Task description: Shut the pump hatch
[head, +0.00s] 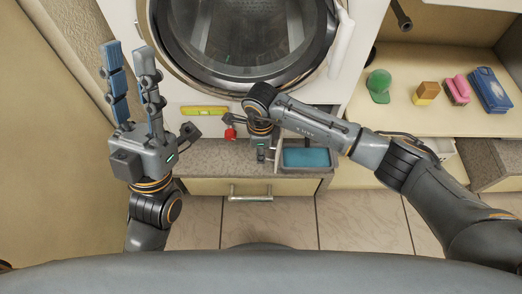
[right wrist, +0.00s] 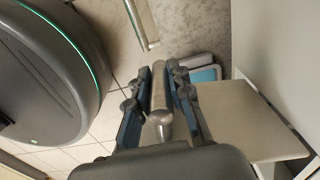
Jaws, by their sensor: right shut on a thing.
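The pump hatch (right wrist: 245,120) shows in the right wrist view as a pale beige panel standing out from the white machine front, so it looks open. My right gripper (right wrist: 159,72) has its two fingers on either side of a grey bar-shaped handle (right wrist: 160,95) and is shut on it. In the head view my right gripper (head: 262,152) is low in front of the washing machine (head: 350,65), and my arm hides much of the hatch. My left gripper (head: 127,50) is open and empty, fingers upward, left of the machine.
A tray with a blue inside (head: 305,158) sits on the grey ledge, close right of my right gripper. A yellow level (head: 205,111) and a red object (head: 230,132) are to its left. A drawer handle (head: 250,193) is below. A shelf at right holds a green cap (head: 379,86) and other items.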

